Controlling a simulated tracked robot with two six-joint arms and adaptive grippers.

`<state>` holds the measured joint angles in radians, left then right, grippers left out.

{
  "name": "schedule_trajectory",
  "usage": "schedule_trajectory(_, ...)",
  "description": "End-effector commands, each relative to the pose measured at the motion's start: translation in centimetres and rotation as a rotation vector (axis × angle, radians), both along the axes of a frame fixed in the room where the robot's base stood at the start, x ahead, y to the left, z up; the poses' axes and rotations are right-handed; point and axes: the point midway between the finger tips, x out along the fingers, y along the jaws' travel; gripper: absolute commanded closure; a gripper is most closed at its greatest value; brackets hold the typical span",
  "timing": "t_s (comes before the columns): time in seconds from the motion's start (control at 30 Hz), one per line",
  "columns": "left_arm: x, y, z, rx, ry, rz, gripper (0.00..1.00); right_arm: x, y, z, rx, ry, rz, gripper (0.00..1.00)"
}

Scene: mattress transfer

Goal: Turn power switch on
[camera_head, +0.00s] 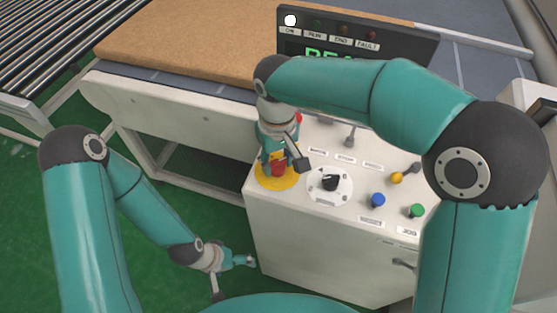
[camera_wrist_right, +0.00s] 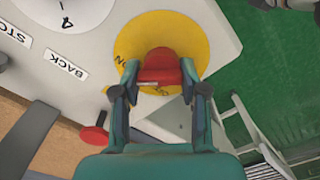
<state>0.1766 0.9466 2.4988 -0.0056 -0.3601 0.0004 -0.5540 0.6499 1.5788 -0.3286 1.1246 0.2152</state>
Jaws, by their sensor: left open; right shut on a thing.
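The red power switch (camera_head: 279,169) sits on a round yellow plate (camera_head: 289,182) at the near left corner of the white control box. My right gripper (camera_head: 275,157) reaches down over it and partly hides it. In the right wrist view the red knob (camera_wrist_right: 160,66) is between the two fingers of my right gripper (camera_wrist_right: 160,76), which is shut on it. Part of an "ON" mark shows on the yellow plate (camera_wrist_right: 195,30) beside the left finger. My left gripper (camera_head: 234,279) is open and empty, low beside the box, over the green floor.
The white box (camera_head: 300,245) carries a black selector knob (camera_head: 330,182), a blue button (camera_head: 377,200), a green button (camera_head: 416,210) and a yellow knob (camera_head: 397,178). Behind stands a dark display panel (camera_head: 430,50) with one white lamp lit. A tan mattress (camera_head: 190,40) lies on the conveyor.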

Motion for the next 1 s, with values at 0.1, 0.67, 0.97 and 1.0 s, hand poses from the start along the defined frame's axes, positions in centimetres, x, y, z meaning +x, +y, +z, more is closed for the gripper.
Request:
schedule_trajectory(0.1, 0.00, -0.01, -0.10, 0.000, 0.000, 0.000, 0.00, -0.01, 0.10, -0.04, 0.003, -0.001, -0.034, 0.92)
schedule_trajectory(0.67, 0.00, 0.00, -0.12, 0.000, 0.000, 0.000, 0.00, 0.02, 0.05, 0.00, 0.001, 0.000, -0.061, 0.54)
schedule_trajectory(0.97, 0.00, 0.00, -0.11, 0.000, 0.000, 0.000, 0.00, 0.01, 0.02, 0.01, 0.000, -0.001, -0.059, 0.31)
schedule_trajectory(1.0, 0.00, 0.00, -0.11, 0.000, 0.000, 0.000, 0.00, 0.01, 0.02, 0.01, 0.000, -0.001, -0.059, 0.31)
